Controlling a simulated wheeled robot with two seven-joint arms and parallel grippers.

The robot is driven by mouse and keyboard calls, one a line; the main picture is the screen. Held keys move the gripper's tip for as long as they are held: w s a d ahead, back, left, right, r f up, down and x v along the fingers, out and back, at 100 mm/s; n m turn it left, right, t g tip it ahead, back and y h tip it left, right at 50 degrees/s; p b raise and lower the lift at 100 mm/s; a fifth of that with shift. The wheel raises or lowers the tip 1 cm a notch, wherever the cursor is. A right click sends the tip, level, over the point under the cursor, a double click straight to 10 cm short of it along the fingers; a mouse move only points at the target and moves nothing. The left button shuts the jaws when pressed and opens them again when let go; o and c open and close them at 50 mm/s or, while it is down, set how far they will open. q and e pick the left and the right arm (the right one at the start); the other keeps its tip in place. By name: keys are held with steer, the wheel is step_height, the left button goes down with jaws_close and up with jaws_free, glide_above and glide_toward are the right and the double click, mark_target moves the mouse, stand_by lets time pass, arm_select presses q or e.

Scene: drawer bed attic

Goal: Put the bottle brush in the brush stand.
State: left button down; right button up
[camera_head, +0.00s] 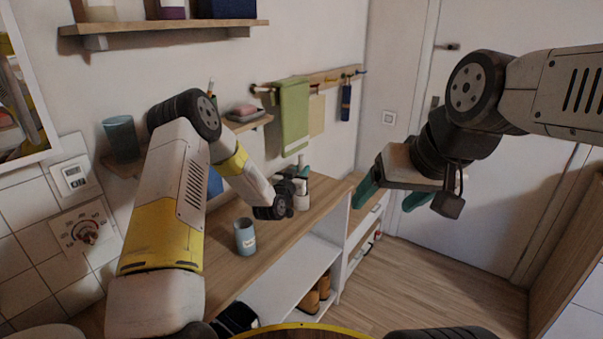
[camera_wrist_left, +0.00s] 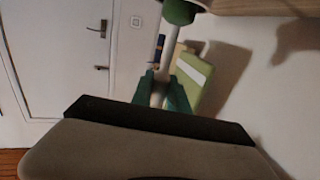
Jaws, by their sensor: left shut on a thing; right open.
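The bottle brush (camera_wrist_left: 168,45) shows in the left wrist view as a white stem with a green end at the top edge. My left gripper (camera_wrist_left: 162,88) is shut on the stem with its green fingers. In the head view my left gripper (camera_head: 302,170) is above the back of the wooden counter, partly hidden by its wrist; I cannot make out the brush there. A blue-grey cup with a pale label (camera_head: 245,240), which looks like the brush stand, stands upright on the counter, nearer and to the left of that gripper. My right gripper (camera_head: 392,196) is open and empty at the right.
The wooden counter (camera_head: 278,238) has free room around the cup. A small wall shelf (camera_head: 247,124) holds a soap dish; a blue tumbler (camera_head: 120,137) stands further left. A green towel (camera_head: 294,115) hangs from a peg rail behind. Open compartments below the counter hold brown boots (camera_head: 311,302).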

arm_select(q)
steer(key=shift+f, duration=0.85)
steer(key=c, duration=1.3)
jaws_free()
